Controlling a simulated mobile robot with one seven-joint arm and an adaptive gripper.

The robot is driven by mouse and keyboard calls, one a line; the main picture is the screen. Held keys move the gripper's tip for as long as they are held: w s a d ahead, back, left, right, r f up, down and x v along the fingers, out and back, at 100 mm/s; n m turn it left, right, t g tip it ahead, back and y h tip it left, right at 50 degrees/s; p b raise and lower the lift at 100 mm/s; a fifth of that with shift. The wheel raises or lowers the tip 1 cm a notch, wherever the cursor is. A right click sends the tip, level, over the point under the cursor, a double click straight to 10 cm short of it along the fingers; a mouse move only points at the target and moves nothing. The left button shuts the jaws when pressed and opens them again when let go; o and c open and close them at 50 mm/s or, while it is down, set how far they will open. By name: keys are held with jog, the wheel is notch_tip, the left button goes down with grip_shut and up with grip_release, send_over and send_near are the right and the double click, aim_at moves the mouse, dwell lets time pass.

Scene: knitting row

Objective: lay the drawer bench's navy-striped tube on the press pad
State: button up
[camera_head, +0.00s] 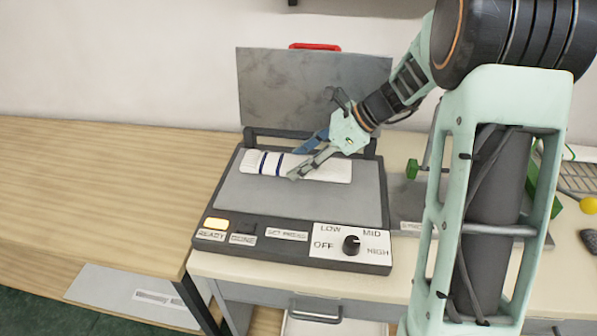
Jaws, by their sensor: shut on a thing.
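The navy-striped tube (325,169) is white with dark blue bands near its left end. It lies lengthwise over the back part of the grey press pad (290,205); I cannot tell whether it fully rests on the pad. My gripper (299,164) reaches in from the right and is shut on the tube near its middle, hiding part of it. The press lid (310,90) stands open behind the pad, with a red handle (315,46) on top.
The press front has a lit READY lamp (215,223) and a black dial (351,244). A wooden bench (90,190) is at left, bare on top.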

aim_at(299, 181)
jog(key=shift+w+a+f, duration=0.2)
jog(key=shift+w+f, duration=0.1)
jog(key=shift+f, duration=0.1)
jog(key=shift+w+a+f, duration=0.1)
jog(key=shift+w+f, duration=0.05)
jog(key=shift+f, duration=1.55)
jog(key=shift+b, duration=0.3)
jog(key=shift+f, duration=0.15)
jog(key=o, duration=0.9)
jog(key=shift+r, duration=0.35)
jog(key=p+v, duration=0.1)
jog(key=v, duration=1)
jog(key=shift+d+r, duration=0.15)
jog(key=shift+d, duration=0.25)
